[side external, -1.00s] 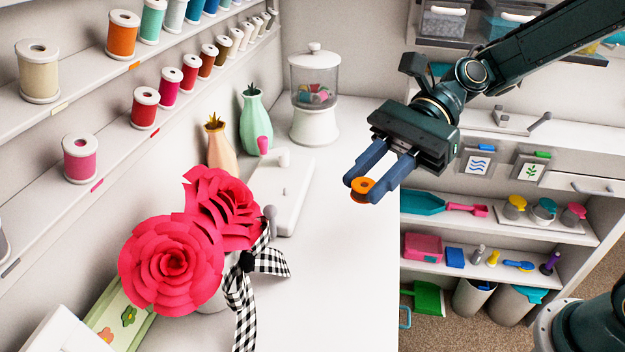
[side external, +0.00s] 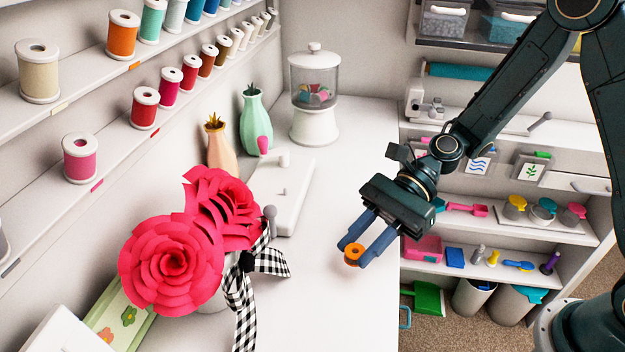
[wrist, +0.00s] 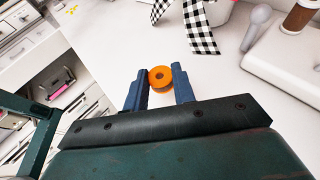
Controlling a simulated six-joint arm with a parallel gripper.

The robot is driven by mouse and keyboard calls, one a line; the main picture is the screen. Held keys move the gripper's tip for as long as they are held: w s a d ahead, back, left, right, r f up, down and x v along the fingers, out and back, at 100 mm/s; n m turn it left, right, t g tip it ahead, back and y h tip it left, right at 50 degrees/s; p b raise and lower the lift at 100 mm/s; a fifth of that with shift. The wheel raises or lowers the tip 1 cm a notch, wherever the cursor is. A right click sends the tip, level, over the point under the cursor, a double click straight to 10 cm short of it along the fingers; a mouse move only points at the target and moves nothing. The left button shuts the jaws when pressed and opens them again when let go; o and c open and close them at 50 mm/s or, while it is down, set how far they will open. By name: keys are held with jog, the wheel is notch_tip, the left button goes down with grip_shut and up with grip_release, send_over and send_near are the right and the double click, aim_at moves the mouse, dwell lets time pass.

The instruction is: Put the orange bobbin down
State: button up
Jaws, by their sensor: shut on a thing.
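The small orange bobbin (side external: 353,255) is between the fingertips of my gripper (side external: 356,247) in the side view. My gripper is shut on it, with the blue fingers on either side. The wrist view also shows the bobbin (wrist: 161,78), round with a dark centre hole, between the fingertips. The bobbin is over the white tabletop (side external: 330,310), near its right edge. I cannot tell whether it touches the surface.
Pink paper flowers (side external: 172,262) with a checkered ribbon (side external: 270,263) stand to the left. A white device (side external: 292,200) lies behind them. A lidded jar (side external: 315,95) and two vases stand at the back. The tabletop around the bobbin is clear.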

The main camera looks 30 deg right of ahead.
aim_at(358, 269)
jog(key=shift+f, duration=0.1)
jog(key=shift+f, duration=1.8)
jog(key=shift+f, duration=0.15)
jog(key=o, duration=0.9)
jog(key=shift+o, duration=0.2)
jog(key=shift+r, duration=0.2)
jog(key=v, duration=1.2)
